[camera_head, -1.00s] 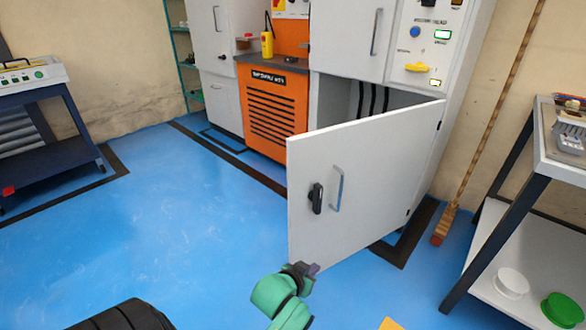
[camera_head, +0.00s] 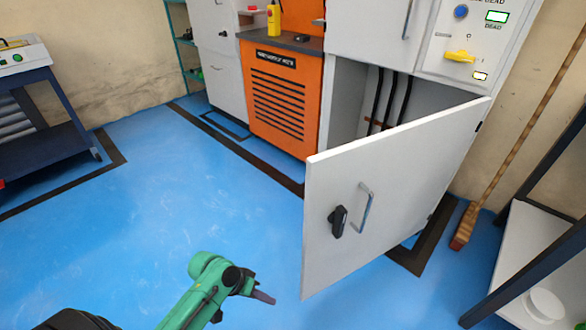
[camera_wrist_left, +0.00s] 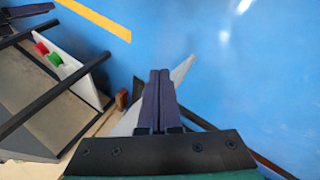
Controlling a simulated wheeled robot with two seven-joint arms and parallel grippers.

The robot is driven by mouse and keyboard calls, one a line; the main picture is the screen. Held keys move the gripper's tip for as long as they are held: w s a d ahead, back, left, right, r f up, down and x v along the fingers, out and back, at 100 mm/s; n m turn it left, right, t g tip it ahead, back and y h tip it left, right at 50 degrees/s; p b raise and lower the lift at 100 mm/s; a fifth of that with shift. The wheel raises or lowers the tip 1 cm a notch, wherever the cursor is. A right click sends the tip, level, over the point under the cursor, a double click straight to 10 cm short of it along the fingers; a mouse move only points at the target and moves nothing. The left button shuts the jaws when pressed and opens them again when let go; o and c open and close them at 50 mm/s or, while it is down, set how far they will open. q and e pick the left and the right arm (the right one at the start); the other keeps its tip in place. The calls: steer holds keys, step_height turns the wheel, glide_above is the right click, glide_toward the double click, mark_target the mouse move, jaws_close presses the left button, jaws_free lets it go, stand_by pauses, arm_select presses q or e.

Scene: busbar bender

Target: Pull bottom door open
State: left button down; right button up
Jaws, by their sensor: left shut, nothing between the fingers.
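The bottom door (camera_head: 400,185) of the grey cabinet stands wide open in the head view, hinged at its right side. Its free edge points toward me. It carries a metal pull handle (camera_head: 366,208) and a black latch (camera_head: 338,221). My left gripper (camera_head: 264,297) is shut and empty, low and just left of the door's free lower corner, with a visible gap in the picture. In the left wrist view its closed fingers (camera_wrist_left: 158,100) cover part of a pale panel (camera_wrist_left: 182,72), which seems to be the door. My right gripper is not in view.
Black cables (camera_head: 385,98) show inside the open compartment. An orange unit (camera_head: 285,100) stands left of it. A broom (camera_head: 461,240) leans by the wall at right, near a dark-framed table (camera_head: 520,255). Blue floor (camera_head: 150,210) is clear to the left.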

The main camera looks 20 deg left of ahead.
mark_target(309, 182)
arm_select(q)
steer(key=w+a+r+n+t+h+p, duration=0.1)
steer(key=w+a+r+n+t+h, duration=0.3)
steer(key=r, duration=0.6)
steer(key=w+r+n+t+h+p, duration=0.1)
steer(key=w+r, duration=0.5)
steer(key=r, duration=0.3)
steer(key=w+a+r+n+t+h+p, duration=0.1)
steer(key=w+a+r+n+t+h, duration=0.3)
steer(key=r, duration=0.6)
steer(key=w+d, duration=0.1)
steer(key=d, duration=0.3)
steer(key=w+d+m, duration=0.1)
steer(key=w+d, duration=0.1)
steer(key=d, duration=0.2)
steer(key=w+d+m+g+p, duration=0.1)
steer(key=d, duration=0.3)
steer(key=shift+w+d+f+y, duration=0.1)
steer(key=shift+w+d+y, duration=0.1)
steer(key=shift+y, duration=0.1)
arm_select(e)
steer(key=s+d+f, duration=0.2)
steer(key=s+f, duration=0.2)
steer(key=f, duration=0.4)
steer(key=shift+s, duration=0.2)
arm_select(q)
steer(key=shift+s, duration=0.1)
